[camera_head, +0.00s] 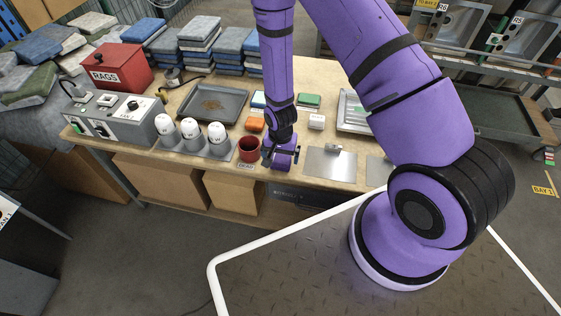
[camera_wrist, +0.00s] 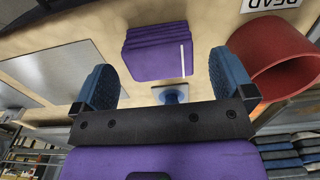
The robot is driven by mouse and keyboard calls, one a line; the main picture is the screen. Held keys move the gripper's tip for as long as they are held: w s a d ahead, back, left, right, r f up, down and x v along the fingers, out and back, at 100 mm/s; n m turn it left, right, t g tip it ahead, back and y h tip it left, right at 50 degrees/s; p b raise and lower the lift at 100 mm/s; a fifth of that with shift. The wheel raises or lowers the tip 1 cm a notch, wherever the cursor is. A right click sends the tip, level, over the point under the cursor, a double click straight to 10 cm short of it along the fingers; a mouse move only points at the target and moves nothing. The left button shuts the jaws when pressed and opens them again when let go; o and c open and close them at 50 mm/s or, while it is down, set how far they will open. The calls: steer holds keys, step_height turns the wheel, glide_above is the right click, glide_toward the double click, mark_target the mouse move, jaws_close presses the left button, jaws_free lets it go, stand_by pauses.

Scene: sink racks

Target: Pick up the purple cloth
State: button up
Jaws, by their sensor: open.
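The purple cloth (camera_wrist: 157,50) is a folded, layered pad lying on the wooden bench. In the wrist view it lies ahead, between the lines of the two fingers, with bare bench around it. In the head view only a small purple patch (camera_head: 283,161) shows below the fingers, partly hidden by my gripper. My gripper (camera_head: 281,150) is low over the front of the bench, its fingers apart. In the wrist view the blue-grey fingers of my gripper (camera_wrist: 162,65) stand to either side with nothing held between them.
A red cup (camera_head: 249,149) stands close to the left of my gripper; in the wrist view it (camera_wrist: 275,65) is near the right finger. A metal plate (camera_head: 330,163) lies to the right. An orange block (camera_head: 255,124) is behind.

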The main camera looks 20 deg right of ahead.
mark_target(281, 158)
steer(key=shift+f, duration=1.05)
steer(key=shift+c, duration=0.5)
steer(key=c, duration=0.9)
steer(key=shift+r, duration=5.05)
